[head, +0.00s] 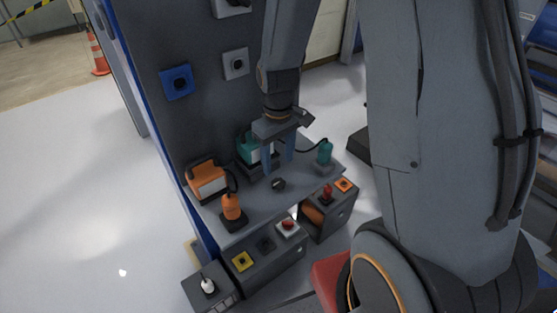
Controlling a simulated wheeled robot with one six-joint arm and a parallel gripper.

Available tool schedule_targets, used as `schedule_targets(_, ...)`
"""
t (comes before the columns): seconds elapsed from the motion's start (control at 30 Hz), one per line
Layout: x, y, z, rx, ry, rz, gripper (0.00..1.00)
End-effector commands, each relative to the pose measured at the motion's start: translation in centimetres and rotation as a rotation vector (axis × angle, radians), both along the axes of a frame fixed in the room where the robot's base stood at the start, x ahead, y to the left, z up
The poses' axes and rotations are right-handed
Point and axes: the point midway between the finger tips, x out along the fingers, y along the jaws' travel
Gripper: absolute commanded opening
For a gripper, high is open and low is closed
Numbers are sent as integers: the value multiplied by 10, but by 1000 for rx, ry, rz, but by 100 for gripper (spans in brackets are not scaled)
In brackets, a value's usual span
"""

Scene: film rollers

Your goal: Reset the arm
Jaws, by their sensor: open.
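My arm comes down from the top of the head view. My gripper (278,160) points down over the grey shelf (247,214) of a dark panel stand, with its two fingers apart and nothing seen between them. A small dark object (278,184) lies on the shelf just below the fingertips. The gripper partly covers a teal and white device (247,152) behind it. I cannot tell whether the fingers touch anything.
An orange device (207,181) and an orange bottle-like item (232,207) stand at the shelf's left, a teal one (324,153) at its right. Button boxes (266,257) sit below. The upright panel (205,110) rises behind. White floor (90,200) is clear at left.

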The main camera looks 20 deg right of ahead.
Motion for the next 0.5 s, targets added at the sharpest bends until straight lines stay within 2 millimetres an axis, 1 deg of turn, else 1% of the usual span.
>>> schedule_targets(0.27,-1,0,2,0,-3,-5,54)
schedule_targets(0.37,-8,0,14,0,-15,-34,54)
schedule_targets(0.5,-30,0,43,4,-45,-122,54)
